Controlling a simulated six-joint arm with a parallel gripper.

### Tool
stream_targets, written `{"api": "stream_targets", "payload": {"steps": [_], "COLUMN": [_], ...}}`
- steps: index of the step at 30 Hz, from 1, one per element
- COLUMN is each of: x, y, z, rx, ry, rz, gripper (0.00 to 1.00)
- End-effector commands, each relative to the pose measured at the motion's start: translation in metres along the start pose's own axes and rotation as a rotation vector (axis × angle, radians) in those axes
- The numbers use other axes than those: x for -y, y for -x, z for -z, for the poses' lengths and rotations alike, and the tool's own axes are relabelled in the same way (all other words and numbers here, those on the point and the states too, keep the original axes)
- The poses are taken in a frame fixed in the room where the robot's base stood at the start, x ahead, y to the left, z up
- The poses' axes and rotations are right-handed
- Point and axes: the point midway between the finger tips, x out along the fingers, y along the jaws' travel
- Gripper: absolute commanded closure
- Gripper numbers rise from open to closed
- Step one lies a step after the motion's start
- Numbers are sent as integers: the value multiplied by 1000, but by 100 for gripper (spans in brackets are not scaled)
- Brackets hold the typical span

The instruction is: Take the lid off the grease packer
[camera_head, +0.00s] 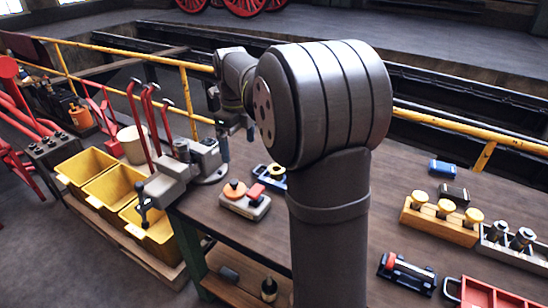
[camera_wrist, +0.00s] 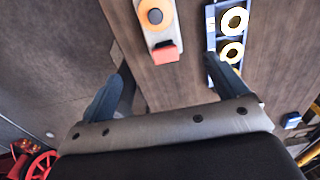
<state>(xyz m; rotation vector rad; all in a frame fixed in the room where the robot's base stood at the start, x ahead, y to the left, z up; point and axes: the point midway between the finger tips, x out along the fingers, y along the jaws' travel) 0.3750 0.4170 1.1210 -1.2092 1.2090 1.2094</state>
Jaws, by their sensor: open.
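A pale grey block (camera_head: 246,205) on the bench carries a round orange piece with a small knob (camera_head: 235,188) and a red block (camera_head: 256,192). The round orange piece (camera_wrist: 155,16) and red block (camera_wrist: 165,53) also show in the wrist view, ahead of my gripper. I cannot tell for sure whether this is the grease packer and its lid. My gripper (camera_wrist: 168,66) is open, with its two blue-grey fingers apart and nothing held between them. In the head view my arm hides part of the bench.
A blue tray (camera_wrist: 211,24) with pale yellow rings lies near the right finger. A grey vice (camera_head: 190,170) stands at the bench's left edge, beside yellow bins (camera_head: 85,165). A wooden block (camera_head: 440,228) with yellow-topped pieces and a red tray (camera_head: 485,296) are at right.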

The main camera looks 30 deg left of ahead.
Motion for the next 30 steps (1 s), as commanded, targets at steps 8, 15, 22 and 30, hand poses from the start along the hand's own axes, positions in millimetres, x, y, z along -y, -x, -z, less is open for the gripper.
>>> {"api": "stream_targets", "payload": {"steps": [8,15,22,30], "x": [3,2,2,2], "y": [0,-49,-95,-115], "z": [-24,-24,-24,-25], "rx": [-3,-3,-3,-1], "ry": [0,0,0,1], "rz": [-2,-3,-2,0], "gripper": [10,10,10,10]}}
